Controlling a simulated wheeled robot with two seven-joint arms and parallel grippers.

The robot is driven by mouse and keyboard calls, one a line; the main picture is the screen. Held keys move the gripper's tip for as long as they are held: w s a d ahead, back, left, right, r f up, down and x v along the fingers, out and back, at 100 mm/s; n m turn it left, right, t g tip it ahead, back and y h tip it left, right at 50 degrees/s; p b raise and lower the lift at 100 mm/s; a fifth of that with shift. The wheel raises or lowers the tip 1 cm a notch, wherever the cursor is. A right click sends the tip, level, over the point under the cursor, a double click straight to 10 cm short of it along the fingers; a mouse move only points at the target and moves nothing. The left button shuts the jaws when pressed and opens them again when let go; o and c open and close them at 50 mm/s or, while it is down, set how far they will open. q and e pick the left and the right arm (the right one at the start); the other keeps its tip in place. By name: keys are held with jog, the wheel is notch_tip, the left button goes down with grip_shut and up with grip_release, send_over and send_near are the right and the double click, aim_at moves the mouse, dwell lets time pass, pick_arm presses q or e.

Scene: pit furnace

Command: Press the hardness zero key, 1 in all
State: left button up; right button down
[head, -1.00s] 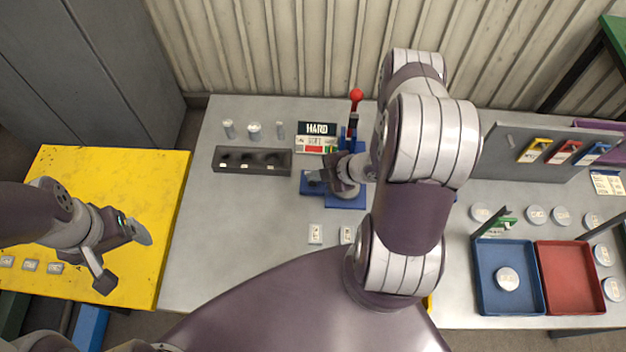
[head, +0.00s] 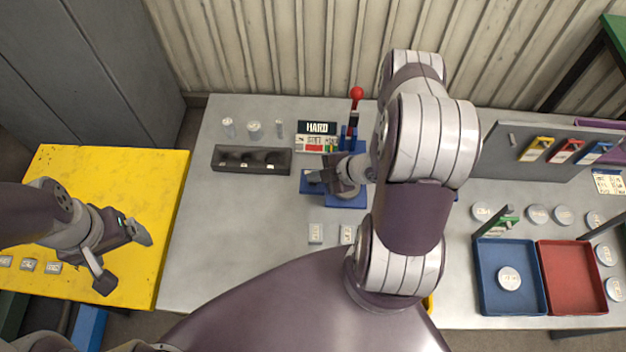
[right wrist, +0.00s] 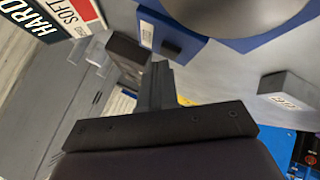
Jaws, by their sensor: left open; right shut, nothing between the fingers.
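The hardness tester has a blue base (head: 347,202), a red-knobbed lever (head: 356,93) and a sign reading HARD (head: 317,127). My right gripper (head: 318,178) is shut and empty, low over the left part of the base. In the right wrist view, its fingers (right wrist: 143,65) are close to the blue base (right wrist: 186,52), which carries a small dark key (right wrist: 171,48) beside a white label (right wrist: 146,35). The label is unreadable, and I cannot tell whether the fingers touch anything. My left gripper (head: 122,257) is open and empty over the yellow table (head: 165,190).
A dark rack (head: 252,160) and several small metal cylinders (head: 254,128) stand left of the tester. Two small labelled blocks (head: 316,233) lie in front. A blue tray (head: 490,300) and a red tray (head: 570,270) are at right. My right arm hides part of the bench.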

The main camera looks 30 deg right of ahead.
jog(key=shift+f+b, duration=0.35)
dwell(0.6)
jog(key=shift+r+p, duration=0.7)
jog(key=shift+r, duration=0.1)
notch_tip(320, 180, up, 5)
jog(key=p, duration=0.4)
jog(key=shift+p, duration=0.3)
dwell(0.6)
